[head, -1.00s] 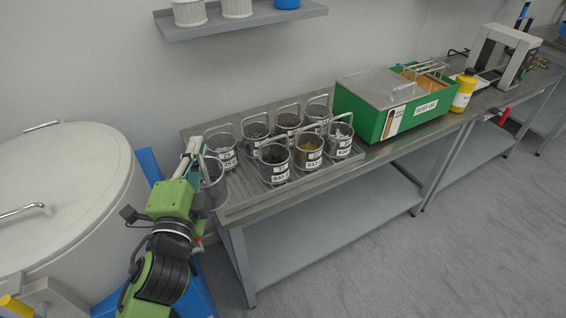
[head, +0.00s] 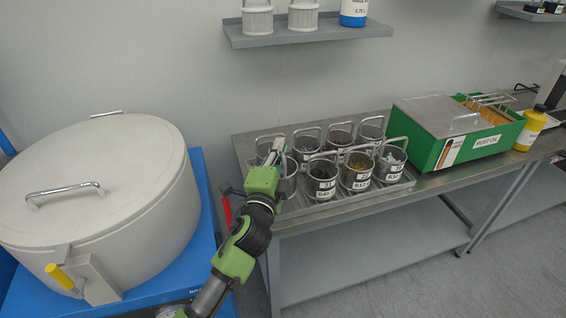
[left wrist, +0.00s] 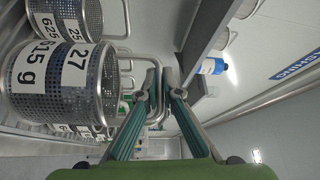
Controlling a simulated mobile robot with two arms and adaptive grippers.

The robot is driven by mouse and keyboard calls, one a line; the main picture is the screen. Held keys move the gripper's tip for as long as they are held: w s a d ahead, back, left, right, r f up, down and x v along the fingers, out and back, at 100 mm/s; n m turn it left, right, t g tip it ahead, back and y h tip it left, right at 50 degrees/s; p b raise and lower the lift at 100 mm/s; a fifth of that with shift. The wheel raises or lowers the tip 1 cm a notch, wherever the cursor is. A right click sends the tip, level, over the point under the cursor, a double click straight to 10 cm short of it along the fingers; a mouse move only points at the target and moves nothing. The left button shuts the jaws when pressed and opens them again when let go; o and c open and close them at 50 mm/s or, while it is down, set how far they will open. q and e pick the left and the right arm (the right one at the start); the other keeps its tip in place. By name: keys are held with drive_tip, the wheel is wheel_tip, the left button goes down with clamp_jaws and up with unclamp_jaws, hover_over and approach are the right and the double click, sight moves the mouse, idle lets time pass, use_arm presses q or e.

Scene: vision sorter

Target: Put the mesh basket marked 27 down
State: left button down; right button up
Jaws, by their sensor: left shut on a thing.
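In the head view the basket (head: 291,173) is partly hidden behind my left gripper (head: 274,150), at the front left corner of the metal tray (head: 345,201). My left gripper, also in the left wrist view (left wrist: 160,88), is shut on the basket's wire handle. I cannot tell whether the basket's bottom touches the tray. My right gripper is not in view.
Several other filled mesh baskets (head: 321,180) stand close together on the tray, to the right and behind. A green machine (head: 456,140) and a yellow bottle (head: 532,128) stand further right. A large round drum (head: 95,190) is at left; a shelf (head: 310,36) hangs above.

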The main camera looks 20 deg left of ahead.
sight(289, 170)
use_arm(q)
drive_tip(key=f, duration=0.1)
drive_tip(key=w+f+b, duration=0.1)
drive_tip(key=f, duration=0.2)
drive_tip(key=shift+w+d+f, duration=0.2)
drive_tip(key=shift+w+f, duration=0.15)
drive_tip(key=shift+w, duration=0.05)
drive_tip(key=shift+f, duration=0.1)
drive_tip(key=shift+f+b, duration=0.15)
drive_tip(key=shift+b, duration=0.15)
drive_tip(key=c, duration=2.2)
unclamp_jaws()
drive_tip(key=shift+f, duration=0.1)
